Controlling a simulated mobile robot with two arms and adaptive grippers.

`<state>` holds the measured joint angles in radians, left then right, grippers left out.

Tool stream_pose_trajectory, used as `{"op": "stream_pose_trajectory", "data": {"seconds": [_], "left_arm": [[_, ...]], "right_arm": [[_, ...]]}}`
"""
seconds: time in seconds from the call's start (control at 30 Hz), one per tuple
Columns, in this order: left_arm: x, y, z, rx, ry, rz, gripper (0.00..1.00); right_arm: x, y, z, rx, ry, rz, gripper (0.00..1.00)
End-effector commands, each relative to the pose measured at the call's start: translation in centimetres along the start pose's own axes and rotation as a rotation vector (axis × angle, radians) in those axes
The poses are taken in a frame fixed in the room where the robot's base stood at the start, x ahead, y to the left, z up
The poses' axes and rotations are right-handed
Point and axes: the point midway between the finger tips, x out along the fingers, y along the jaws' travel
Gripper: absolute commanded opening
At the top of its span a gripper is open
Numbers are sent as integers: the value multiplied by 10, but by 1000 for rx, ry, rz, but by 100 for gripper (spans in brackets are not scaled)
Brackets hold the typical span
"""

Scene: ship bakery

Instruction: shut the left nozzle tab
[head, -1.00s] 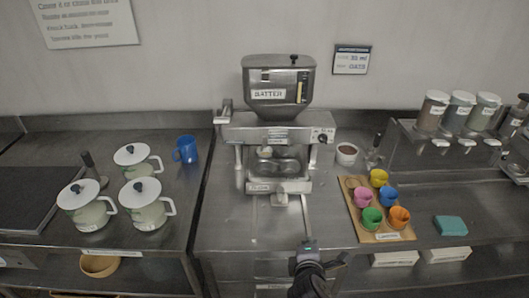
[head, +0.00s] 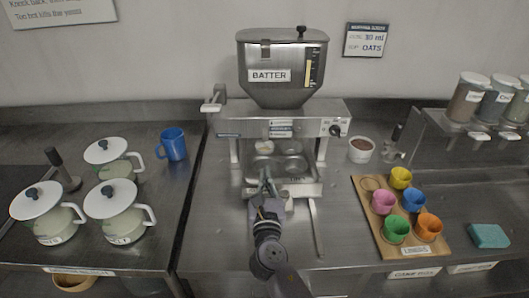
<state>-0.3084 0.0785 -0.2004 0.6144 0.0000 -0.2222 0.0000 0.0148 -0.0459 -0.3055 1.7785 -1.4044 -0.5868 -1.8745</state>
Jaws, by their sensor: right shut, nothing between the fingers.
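The batter machine stands at the middle of the counter, with a steel hopper (head: 280,92) labelled BATTER above a wide housing (head: 228,128). Under the housing is an open bay with a tray of round moulds (head: 292,166); a pale round shape (head: 264,147) shows at the left of the bay. The nozzle tabs are too small to make out. My right gripper (head: 267,182) is shut and empty, at the front edge of the tray, left of its middle, and hides part of that edge. Whether it touches the machine I cannot tell. My left gripper is out of view.
A lever (head: 214,98) sticks out at the machine's upper left. Lidded pots (head: 120,208) and a blue mug (head: 172,144) stand left; a board (head: 434,246) of coloured cups lies right.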

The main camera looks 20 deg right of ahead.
Motion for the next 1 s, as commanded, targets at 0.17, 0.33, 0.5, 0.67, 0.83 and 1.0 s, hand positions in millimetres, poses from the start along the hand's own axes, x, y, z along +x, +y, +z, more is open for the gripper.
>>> {"op": "stream_pose_trajectory", "data": {"seconds": [0.17, 0.33, 0.5, 0.67, 0.83, 1.0], "left_arm": [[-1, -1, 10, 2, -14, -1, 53], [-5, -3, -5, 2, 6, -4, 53], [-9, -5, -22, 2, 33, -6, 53], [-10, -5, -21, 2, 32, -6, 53], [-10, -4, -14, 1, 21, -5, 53], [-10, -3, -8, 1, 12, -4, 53]], "right_arm": [[4, 0, 0, 1, 0, -1, 0], [25, -1, 2, 1, -1, -4, 0], [57, -1, 2, 1, -1, -4, 0], [83, -1, 1, 1, -1, -3, 0], [97, -1, 0, 1, 0, -2, 0], [101, -1, 0, 1, 1, -2, 0]]}}
